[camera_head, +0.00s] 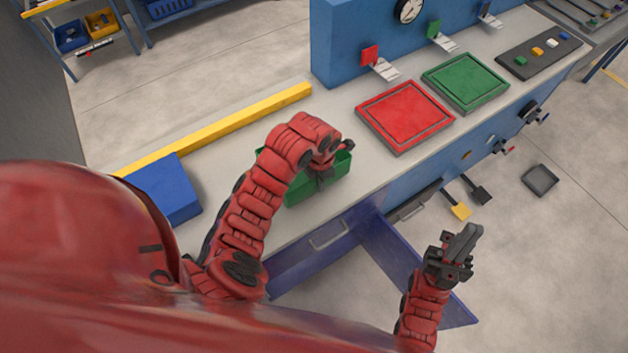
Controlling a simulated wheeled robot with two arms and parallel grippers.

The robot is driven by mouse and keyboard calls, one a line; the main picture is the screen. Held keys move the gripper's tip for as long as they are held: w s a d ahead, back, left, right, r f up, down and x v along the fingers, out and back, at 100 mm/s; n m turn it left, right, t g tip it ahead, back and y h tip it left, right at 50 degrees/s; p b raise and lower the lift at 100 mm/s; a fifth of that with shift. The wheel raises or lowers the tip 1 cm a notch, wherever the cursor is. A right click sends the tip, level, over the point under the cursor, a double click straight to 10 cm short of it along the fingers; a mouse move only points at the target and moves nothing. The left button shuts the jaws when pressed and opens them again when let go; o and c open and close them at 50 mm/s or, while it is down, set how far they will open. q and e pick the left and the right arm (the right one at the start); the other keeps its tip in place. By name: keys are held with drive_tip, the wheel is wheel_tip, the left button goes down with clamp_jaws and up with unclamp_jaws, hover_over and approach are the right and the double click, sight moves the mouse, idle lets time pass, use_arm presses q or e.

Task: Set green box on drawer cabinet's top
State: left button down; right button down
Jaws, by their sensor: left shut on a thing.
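The green box (331,183) is at the front part of the grey top (372,178) of the blue drawer cabinet (455,160). My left gripper (324,178) reaches down into the box and is shut on it; the arm hides the box's left part. I cannot tell whether the box's bottom touches the top. My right gripper (470,240) is empty, out in front of the cabinet, with its fingers close together.
A blue block (167,190) and a yellow bar (220,127) lie left on the top. Red (404,115) and green (465,80) square pads are to the right. An open blue drawer (312,258) sticks out below the box. A dark tray (540,180) lies on the floor.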

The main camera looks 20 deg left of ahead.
use_arm(q)
drive_tip(key=w+a, duration=0.1)
drive_tip(key=w+a+p, duration=0.1)
drive_tip(key=w, duration=0.1)
drive_tip(key=shift+w, duration=0.1)
drive_tip(key=shift+w+a, duration=0.2)
drive_tip(key=shift+w, duration=0.15)
drive_tip(key=shift+w+f, duration=0.1)
drive_tip(key=shift+f, duration=0.1)
drive_tip(key=shift+a+f+p, duration=0.1)
drive_tip(key=shift+f+p, duration=0.3)
drive_tip(key=shift+p, duration=0.05)
drive_tip(key=shift+f+p, duration=0.35)
drive_tip(key=shift+f, duration=0.95)
drive_tip(key=c, duration=1)
unclamp_jaws()
